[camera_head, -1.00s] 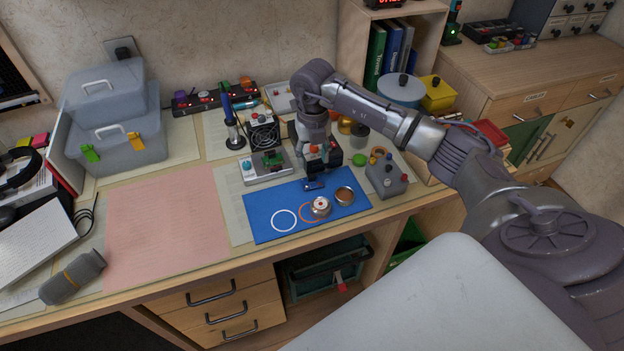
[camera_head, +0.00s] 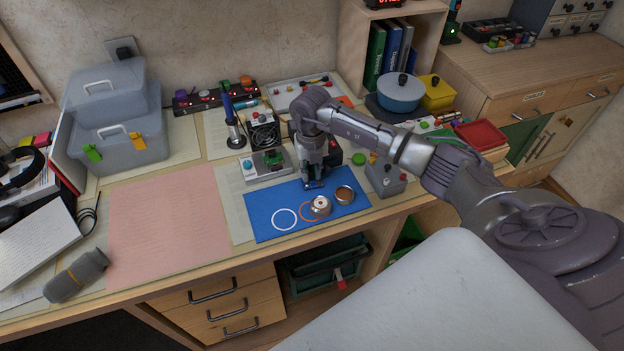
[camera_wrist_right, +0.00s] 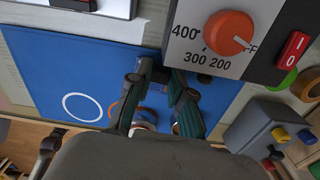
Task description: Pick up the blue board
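A small dark blue board (camera_head: 314,185) lies on the larger flat blue mat (camera_head: 262,214) near its back edge. My right gripper (camera_head: 312,181) points down right over the small board, with its fingertips at the board's level. In the right wrist view the two fingers (camera_wrist_right: 158,82) stand apart over the blue mat (camera_wrist_right: 60,72). A dark patch shows between the tips, and the board is mostly hidden there. I cannot tell whether the fingers touch it. My left gripper is not in view.
A metal cup (camera_head: 320,206) and a brown round tin (camera_head: 345,195) stand on the mat close to the gripper. A grey box with knobs (camera_head: 385,178) is to the right. A dial unit (camera_wrist_right: 232,38) stands close behind the fingers. The pink sheet (camera_head: 165,225) is clear.

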